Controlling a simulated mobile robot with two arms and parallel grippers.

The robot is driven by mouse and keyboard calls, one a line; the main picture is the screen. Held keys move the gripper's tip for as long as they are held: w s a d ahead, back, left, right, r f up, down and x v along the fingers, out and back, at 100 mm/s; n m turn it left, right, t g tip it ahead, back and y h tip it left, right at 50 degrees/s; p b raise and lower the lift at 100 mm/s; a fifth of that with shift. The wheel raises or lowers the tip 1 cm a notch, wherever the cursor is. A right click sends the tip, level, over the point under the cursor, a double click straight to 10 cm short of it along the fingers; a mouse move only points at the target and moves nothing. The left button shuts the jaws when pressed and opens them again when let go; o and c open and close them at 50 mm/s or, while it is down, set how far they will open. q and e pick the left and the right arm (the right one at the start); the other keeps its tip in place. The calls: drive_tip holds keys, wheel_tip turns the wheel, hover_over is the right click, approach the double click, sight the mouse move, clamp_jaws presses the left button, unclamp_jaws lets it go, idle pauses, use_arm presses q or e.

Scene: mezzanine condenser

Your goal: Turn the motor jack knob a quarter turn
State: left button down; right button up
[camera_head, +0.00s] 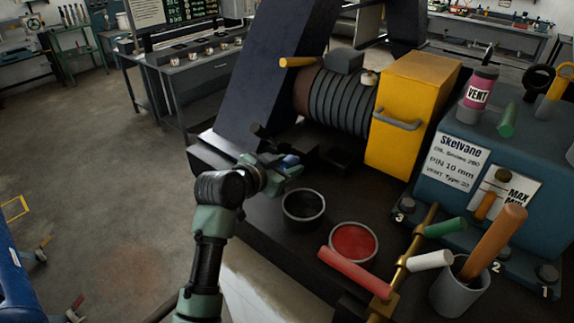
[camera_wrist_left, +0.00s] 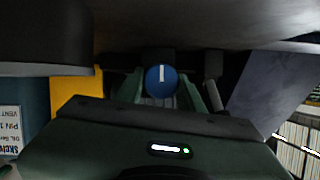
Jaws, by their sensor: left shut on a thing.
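The motor jack knob (camera_wrist_left: 162,80) is a round blue knob with a white pointer line, which stands upright in the left wrist view. My left gripper (camera_wrist_left: 165,92) has one finger on each side of it and is shut on it. In the head view my left gripper (camera_head: 284,166) reaches in at the edge of the dark base, below the ribbed motor (camera_head: 335,98). A bit of blue shows between its fingers there; the rest of the knob is hidden. My right gripper is in neither view.
A black round bowl (camera_head: 303,206) and a red-filled round dish (camera_head: 353,241) stand close right of my left gripper. A yellow box with a handle (camera_head: 412,105) and a blue-green pump housing (camera_head: 445,175) stand farther right. A brass pipe with coloured handles (camera_head: 409,256) is at front right. Open floor (camera_head: 95,165) lies left.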

use_arm(q)
drive_tip(key=shift+w+a+n+g+h, duration=0.15)
drive_tip(key=shift+n+g+h, duration=0.4)
drive_tip(key=shift+n, duration=0.55)
drive_tip(key=shift+n+g+h, duration=0.25)
drive_tip(key=shift+n+h, duration=0.5)
drive_tip(key=shift+n, duration=0.35)
drive_tip(key=c, duration=0.9)
unclamp_jaws()
